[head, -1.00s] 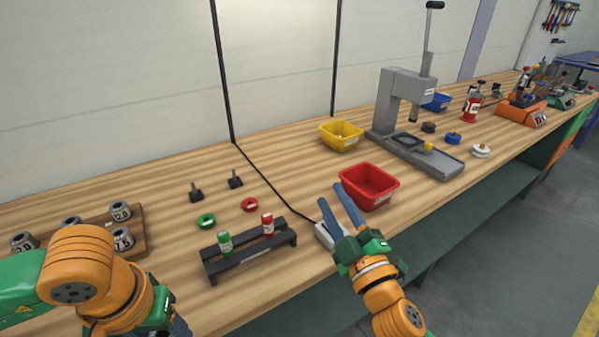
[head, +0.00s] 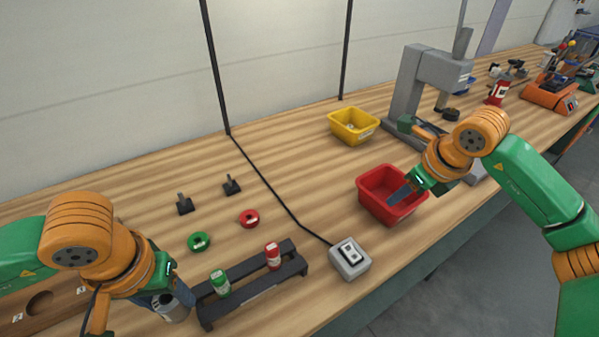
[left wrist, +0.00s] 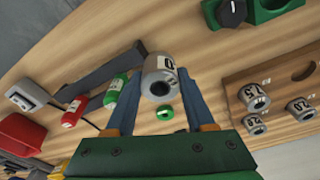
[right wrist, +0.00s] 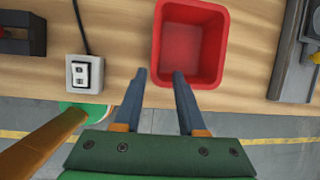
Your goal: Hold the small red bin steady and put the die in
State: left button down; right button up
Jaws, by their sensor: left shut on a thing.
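The die, a grey ring-shaped cylinder with a white label (left wrist: 158,75), is held between the fingers of my left gripper (left wrist: 162,68), which is shut on it. In the head view the die (head: 172,308) is partly hidden by the left wrist, beside the black stand. The small red bin (head: 370,201) stands empty on the bench near the front edge. My right gripper (right wrist: 159,74) is open at the bin's near left corner. One finger is over the bin and the other is outside its left wall. I cannot tell whether they touch it.
The wooden die rack (left wrist: 272,103) has an empty hole and several dies. A black stand (head: 252,287) with green and red cylinders and a grey switch box (head: 350,259) lie between die and red bin. A yellow bin (head: 353,127) and grey press (head: 410,85) stand behind.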

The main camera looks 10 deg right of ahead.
pick_arm(q)
jog(key=shift+s+r+p, duration=0.6)
jog(key=shift+s+r, duration=0.1)
jog(key=shift+r, duration=0.2)
pick_arm(e)
send_near(376, 217)
jog(key=shift+w+f, duration=0.25)
jog(key=shift+f, duration=0.35)
pick_arm(q)
jog(key=shift+w+r+p, duration=0.2)
jog(key=shift+w+p, duration=0.1)
jog(key=shift+p, duration=0.05)
pick_arm(e)
jog(key=x, duration=0.6)
jog(key=shift+w+r, duration=0.1)
jog(key=shift+w, duration=0.05)
pick_arm(q)
jog(key=shift+s, duration=0.1)
pick_arm(e)
grip_shut()
